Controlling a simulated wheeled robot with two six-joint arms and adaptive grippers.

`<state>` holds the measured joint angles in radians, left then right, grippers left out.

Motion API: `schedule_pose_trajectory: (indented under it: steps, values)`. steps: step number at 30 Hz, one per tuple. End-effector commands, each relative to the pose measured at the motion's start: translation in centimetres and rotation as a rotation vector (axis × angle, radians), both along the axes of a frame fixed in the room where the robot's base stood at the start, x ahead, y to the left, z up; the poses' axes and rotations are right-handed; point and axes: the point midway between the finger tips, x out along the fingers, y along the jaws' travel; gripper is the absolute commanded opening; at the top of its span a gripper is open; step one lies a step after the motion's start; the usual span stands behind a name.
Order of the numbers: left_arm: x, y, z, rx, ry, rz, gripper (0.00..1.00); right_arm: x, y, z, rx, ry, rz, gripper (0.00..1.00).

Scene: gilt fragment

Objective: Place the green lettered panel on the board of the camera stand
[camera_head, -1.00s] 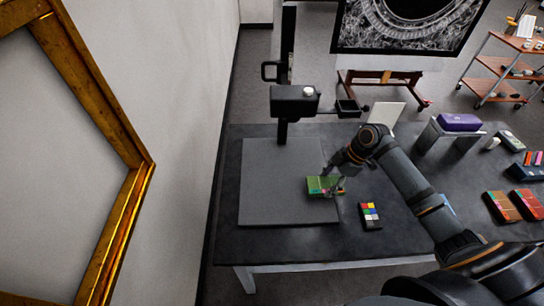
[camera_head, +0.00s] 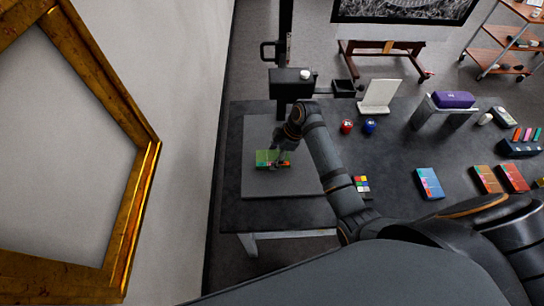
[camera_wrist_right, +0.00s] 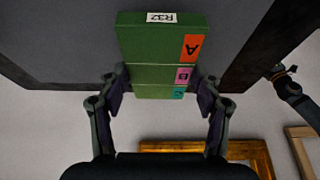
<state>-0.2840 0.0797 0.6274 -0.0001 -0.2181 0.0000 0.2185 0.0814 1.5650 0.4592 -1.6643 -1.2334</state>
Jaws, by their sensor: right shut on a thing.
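The green lettered panel (camera_head: 264,158) is over the grey board (camera_head: 262,188) of the camera stand (camera_head: 284,50), a bit left of the board's middle. In the right wrist view the panel (camera_wrist_right: 150,45) shows orange, pink and teal lettered tabs and a small white label. My right gripper (camera_head: 283,150) is shut on the panel, with a finger at each side of it in the right wrist view (camera_wrist_right: 160,88). I cannot tell whether the panel touches the board or hangs just above it. My left gripper is not in view.
A color chart (camera_head: 361,184) lies right of the board. Red (camera_head: 347,126) and blue (camera_head: 369,126) jars, a white stand (camera_head: 379,96), a purple box on a small bench (camera_head: 454,99) and several colored panels stand farther right. A gilt frame (camera_head: 130,220) is at left.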

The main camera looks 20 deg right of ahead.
Motion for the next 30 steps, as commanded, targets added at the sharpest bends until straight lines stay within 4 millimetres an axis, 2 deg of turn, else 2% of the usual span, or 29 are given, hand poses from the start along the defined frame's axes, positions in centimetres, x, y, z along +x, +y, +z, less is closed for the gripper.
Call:
schedule_pose_trajectory:
  steps: [3, 7, 15, 25, 26, 30]
  values:
    - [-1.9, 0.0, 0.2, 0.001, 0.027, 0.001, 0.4, 0.3, 0.9, 0.1, 0.001, -0.002, 0.001, 0.32]
    - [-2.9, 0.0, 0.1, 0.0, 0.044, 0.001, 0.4, 0.3, 1.0, -0.1, 0.0, -0.001, 0.001, 0.32]
    - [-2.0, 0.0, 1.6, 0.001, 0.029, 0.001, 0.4, 0.2, 1.0, -3.3, 0.0, 0.0, 0.0, 0.32]
    - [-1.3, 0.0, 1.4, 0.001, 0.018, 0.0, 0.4, 0.3, 0.9, -3.8, 0.0, -0.001, 0.001, 0.32]
    - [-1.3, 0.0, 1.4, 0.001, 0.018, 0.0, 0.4, 0.2, 0.9, -3.9, 0.0, -0.001, 0.0, 0.67]
    - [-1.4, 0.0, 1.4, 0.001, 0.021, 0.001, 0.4, 0.2, 0.9, -3.8, 0.0, -0.001, 0.0, 0.86]
